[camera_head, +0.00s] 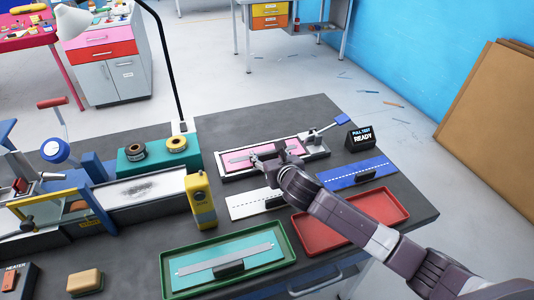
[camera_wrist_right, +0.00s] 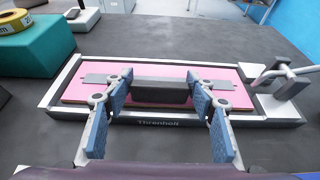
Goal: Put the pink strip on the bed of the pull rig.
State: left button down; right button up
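The pink strip (camera_head: 290,145) lies flat in the bed of the pull rig (camera_head: 232,175), within its pale metal frame. It also shows in the right wrist view (camera_wrist_right: 75,93), with a grey bar across it and a black block (camera_wrist_right: 160,92) at its middle. My right gripper (camera_head: 274,153) is over the rig. In the right wrist view its blue-padded fingers (camera_wrist_right: 159,85) are spread, one near each end of the block; whether they touch it I cannot tell. The rig's blue-handled lever (camera_head: 340,119) is at its right end. My left gripper is not in view.
A blue panel (camera_head: 350,176), white panel (camera_head: 240,209) and empty red tray (camera_head: 398,211) lie nearer. A green tray (camera_head: 166,269) holds a teal strip. A yellow device (camera_head: 201,201) and tape rolls (camera_head: 132,151) stand left.

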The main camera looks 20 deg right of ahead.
jog(key=o, duration=0.3)
jog(key=shift+r, duration=0.1)
jog(key=shift+s+r, duration=0.15)
jog(key=shift+s, duration=0.05)
jog(key=v, duration=1.1)
jog(key=shift+s+r, duration=0.15)
jog(key=shift+s, duration=0.1)
